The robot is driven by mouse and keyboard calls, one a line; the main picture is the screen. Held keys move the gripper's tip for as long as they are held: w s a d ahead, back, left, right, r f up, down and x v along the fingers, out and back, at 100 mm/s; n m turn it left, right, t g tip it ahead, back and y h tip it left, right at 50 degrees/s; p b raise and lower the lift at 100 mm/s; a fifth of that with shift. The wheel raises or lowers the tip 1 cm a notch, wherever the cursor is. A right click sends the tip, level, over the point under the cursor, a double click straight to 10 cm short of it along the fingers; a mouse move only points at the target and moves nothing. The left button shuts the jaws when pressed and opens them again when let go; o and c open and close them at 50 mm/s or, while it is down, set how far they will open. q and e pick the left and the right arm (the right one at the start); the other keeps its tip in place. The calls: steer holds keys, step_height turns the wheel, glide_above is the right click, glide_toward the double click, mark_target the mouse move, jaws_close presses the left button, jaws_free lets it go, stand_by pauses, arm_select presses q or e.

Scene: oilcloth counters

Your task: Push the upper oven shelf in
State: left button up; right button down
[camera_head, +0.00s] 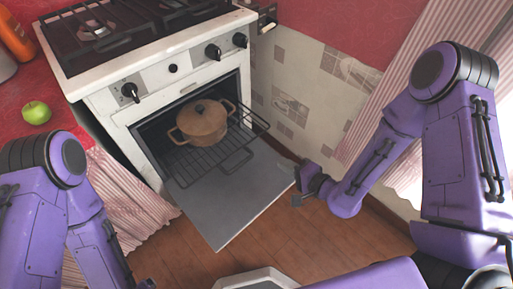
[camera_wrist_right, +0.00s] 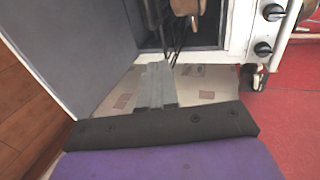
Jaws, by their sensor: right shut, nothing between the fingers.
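The oven (camera_head: 165,75) stands with its door (camera_head: 225,205) folded down. Dark wire shelving (camera_head: 195,165) sticks out of the oven opening over the door, with wire loops at its front and right side; I cannot clearly separate upper from lower shelf. A brown lidded pot (camera_head: 203,122) sits on the wires. My right gripper (camera_head: 296,187) is shut and empty, to the right of the door and apart from the shelf in the head view. In the right wrist view the fingers (camera_wrist_right: 155,88) are together, with shelf wires (camera_wrist_right: 175,45) beyond them. My left gripper is out of view.
A stove top with black grates (camera_head: 120,25) is above the oven. A green apple (camera_head: 36,112) lies on the red counter at left. A tiled wall (camera_head: 300,95) and striped curtain (camera_head: 400,75) are at right. Wooden floor (camera_head: 285,235) is open in front.

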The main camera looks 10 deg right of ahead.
steer(key=x, duration=0.4)
steer(key=b+x, duration=0.1)
steer(key=x, duration=0.7)
steer(key=shift+w+a+r, duration=0.25)
steer(key=shift+w, duration=0.05)
steer(key=shift+w+a, duration=0.2)
steer(key=shift+w, duration=0.25)
steer(key=shift+w, duration=0.1)
